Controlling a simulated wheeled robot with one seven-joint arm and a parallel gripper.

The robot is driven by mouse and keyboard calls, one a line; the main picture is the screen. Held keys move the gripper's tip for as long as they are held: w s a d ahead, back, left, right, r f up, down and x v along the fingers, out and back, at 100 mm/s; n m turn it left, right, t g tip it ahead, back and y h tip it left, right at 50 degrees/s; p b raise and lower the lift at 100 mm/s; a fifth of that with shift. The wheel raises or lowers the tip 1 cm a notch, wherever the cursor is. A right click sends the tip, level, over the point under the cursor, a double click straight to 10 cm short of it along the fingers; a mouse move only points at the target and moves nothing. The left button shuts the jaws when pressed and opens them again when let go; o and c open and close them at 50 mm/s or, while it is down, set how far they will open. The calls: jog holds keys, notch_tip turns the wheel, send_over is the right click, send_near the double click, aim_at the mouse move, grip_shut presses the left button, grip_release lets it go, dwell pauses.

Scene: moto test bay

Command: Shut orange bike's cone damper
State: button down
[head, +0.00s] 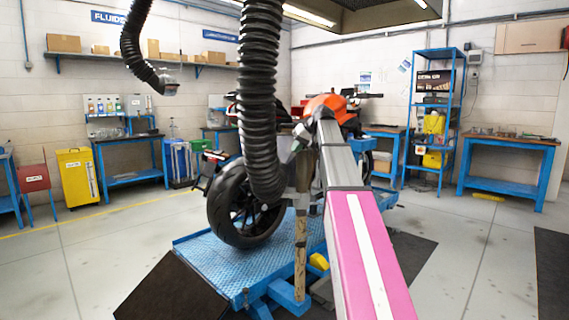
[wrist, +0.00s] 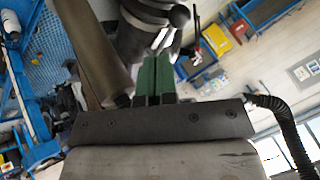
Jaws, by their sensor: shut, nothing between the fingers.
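The orange bike (head: 325,103) stands on a blue lift (head: 205,262), mostly hidden behind my arm and a black hose (head: 258,90). The hose hangs in front of its rear wheel and curls up to a grey cone end (head: 301,138) beside my arm. In the wrist view, a dark grey banded cylinder (wrist: 150,28), which looks like the cone, lies just beyond my gripper (wrist: 158,62). The green fingers are together and empty, their tips close to a pale metal strip there; I cannot tell whether they touch. The damper is not clearly distinguishable.
A grey-brown tube (wrist: 88,45) runs close along the left of the fingers in the wrist view. A second black hose (head: 138,45) hangs at upper left. Blue benches and a blue shelf (head: 435,110) line the walls. The floor left of the lift is clear.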

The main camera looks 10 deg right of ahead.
jog(key=x, duration=1)
jog(key=shift+s+a, duration=0.1)
jog(key=w+a+m+t+h, duration=0.2)
jog(key=w+a+m+h, duration=0.8)
jog(key=m, duration=0.7)
jog(key=shift+w+a+h, duration=0.3)
jog(key=shift+w+a, duration=0.05)
jog(key=shift+w, duration=0.15)
jog(key=shift+w+r, duration=0.1)
jog(key=shift+w, duration=0.05)
dwell(0.6)
